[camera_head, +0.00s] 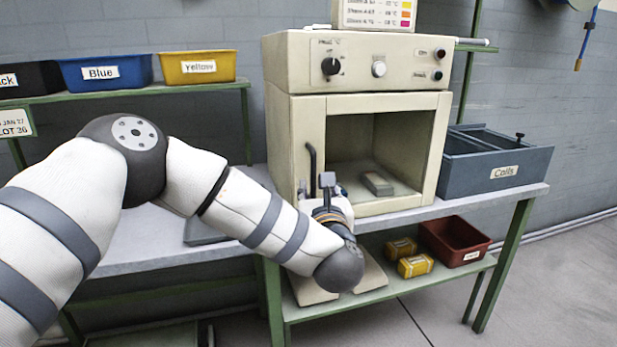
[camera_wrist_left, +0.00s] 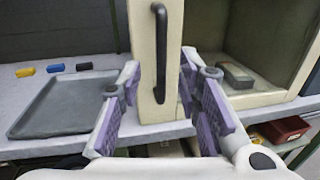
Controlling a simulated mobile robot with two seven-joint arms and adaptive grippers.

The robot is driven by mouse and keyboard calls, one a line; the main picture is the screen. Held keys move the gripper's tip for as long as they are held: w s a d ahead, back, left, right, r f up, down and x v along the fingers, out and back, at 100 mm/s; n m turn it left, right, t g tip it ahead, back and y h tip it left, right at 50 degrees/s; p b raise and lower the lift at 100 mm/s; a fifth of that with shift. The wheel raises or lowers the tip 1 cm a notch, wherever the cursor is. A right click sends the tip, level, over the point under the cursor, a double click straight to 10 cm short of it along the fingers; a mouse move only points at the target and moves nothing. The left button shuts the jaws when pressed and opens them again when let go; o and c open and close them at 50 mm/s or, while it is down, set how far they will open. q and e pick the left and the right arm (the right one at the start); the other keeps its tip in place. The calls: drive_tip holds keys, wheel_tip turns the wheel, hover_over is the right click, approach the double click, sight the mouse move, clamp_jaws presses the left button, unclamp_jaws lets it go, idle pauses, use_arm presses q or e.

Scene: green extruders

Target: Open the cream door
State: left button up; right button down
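The cream oven-like cabinet (camera_head: 285,130) stands on the grey bench. The cream door (camera_wrist_left: 146,75) shows its left strip in the left wrist view, with an upright black handle (camera_wrist_left: 160,40); the handle also shows in the head view (camera_head: 312,165). A see-through opening to its right shows the inside and a grey block (camera_head: 377,184). I cannot tell whether this is a window. The door looks shut. My left gripper (camera_wrist_left: 160,62) is open, its purple-padded fingers apart on either side of the handle's lower part as seen; touch cannot be told. My right gripper is not in view.
A blue-grey bin labelled Coils (camera_head: 500,170) stands right of the cabinet. A flat grey tray (camera_wrist_left: 62,108) lies on the bench to its left. Blue (camera_head: 105,72) and yellow bins (camera_head: 197,67) sit on a raised shelf. A red bin (camera_head: 455,240) and yellow blocks (camera_head: 415,265) are below.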

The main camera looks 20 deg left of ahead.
sight(314, 175)
use_arm(q)
drive_tip(key=x, duration=0.6)
drive_tip(key=shift+w+a+f+b, duration=0.15)
drive_tip(key=shift+w+f+b, duration=0.05)
drive_tip(key=shift+w+b, duration=0.2)
drive_tip(key=shift+w+r, duration=0.15)
drive_tip(key=shift+w, duration=0.1)
drive_tip(key=shift+c, duration=0.2)
clamp_jaws()
